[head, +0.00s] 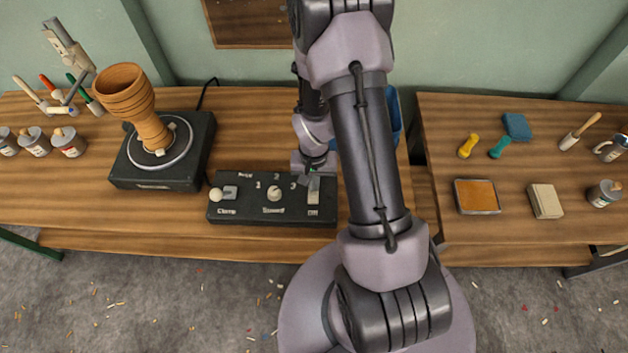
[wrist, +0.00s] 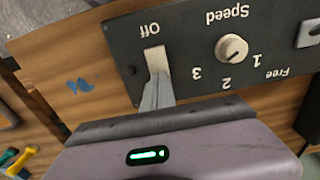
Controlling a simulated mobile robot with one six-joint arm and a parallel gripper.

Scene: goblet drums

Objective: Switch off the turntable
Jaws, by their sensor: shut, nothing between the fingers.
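The turntable (head: 185,150) is a dark box with a round plate at the left of the bench. A brown goblet drum (head: 130,100) stands on it, tilted. In front and to the right lies a dark control panel (head: 245,208) with "Clamp", "Speed" and "Off" labels. The pale switch (wrist: 154,60) sits beside "Off"; it also shows in the head view (head: 313,197). The speed knob (wrist: 232,48) is beside it, marked 1 to 3. My gripper (wrist: 157,82) is shut and empty, its tips at the switch's end away from "Off". I cannot tell whether they touch it.
A round-headed clamp lever (head: 217,194) is on the panel's left. Cans (head: 68,142) and brushes stand at the far left. A blue object (head: 395,115) is partly hidden behind my arm. The right bench holds an orange tray (head: 477,196) and a beige block (head: 545,201).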

